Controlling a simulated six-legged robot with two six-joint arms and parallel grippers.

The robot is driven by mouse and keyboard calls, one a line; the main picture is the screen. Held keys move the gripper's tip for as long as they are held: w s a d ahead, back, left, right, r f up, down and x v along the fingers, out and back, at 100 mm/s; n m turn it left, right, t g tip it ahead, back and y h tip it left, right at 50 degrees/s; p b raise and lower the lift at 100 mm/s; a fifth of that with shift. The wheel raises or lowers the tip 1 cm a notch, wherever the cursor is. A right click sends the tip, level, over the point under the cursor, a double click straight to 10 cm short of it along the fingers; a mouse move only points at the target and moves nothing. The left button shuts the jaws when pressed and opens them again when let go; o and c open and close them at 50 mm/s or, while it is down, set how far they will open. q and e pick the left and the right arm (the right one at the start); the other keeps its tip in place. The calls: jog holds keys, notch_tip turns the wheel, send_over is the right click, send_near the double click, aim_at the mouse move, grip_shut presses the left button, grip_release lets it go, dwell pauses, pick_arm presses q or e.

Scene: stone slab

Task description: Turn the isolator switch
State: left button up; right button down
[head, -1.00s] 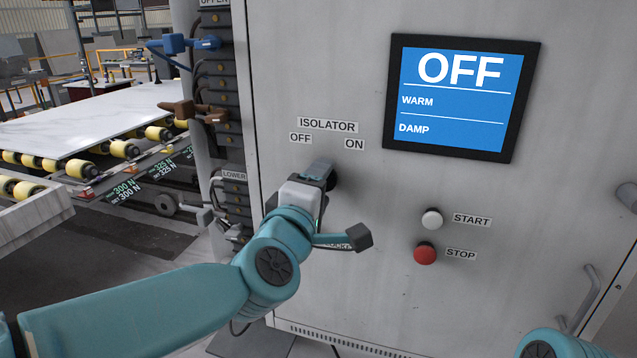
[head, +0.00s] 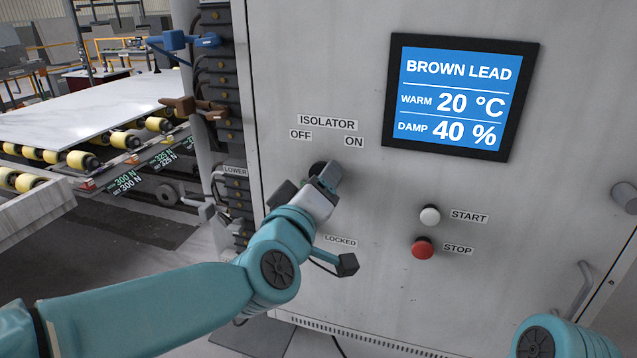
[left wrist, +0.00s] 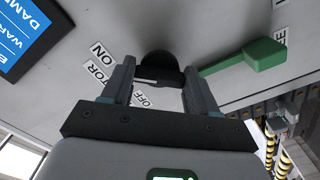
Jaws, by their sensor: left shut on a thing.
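The isolator switch is a dark round knob (head: 318,169) on the grey cabinet front, below the ISOLATOR, OFF and ON labels. My left gripper (head: 328,177) is at the knob and hides most of it in the head view. In the left wrist view, the black knob (left wrist: 160,66) shows between the two fingers of my left gripper (left wrist: 159,72), which is shut on its handle. The handle's exact pointing direction is hard to tell. The screen (head: 455,97) reads BROWN LEAD, WARM 20 °C, DAMP 40 %. My right gripper is not in view.
A white START button (head: 430,215) and a red STOP button (head: 422,248) sit right of the switch. A green lever (left wrist: 247,58) is close beside my left gripper. A LOCKED label (head: 340,241) is below the switch. A slab (head: 95,103) lies on rollers at left.

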pick_arm(q)
jog(key=shift+d+f, duration=0.1)
jog(key=shift+f, duration=0.15)
jog(key=o, duration=1)
jog(key=shift+o, duration=0.3)
jog(key=shift+s+r, duration=0.1)
jog(key=b+v, duration=0.1)
jog(key=v, duration=1.5)
jog(key=shift+b, duration=0.3)
jog(key=shift+s, duration=0.1)
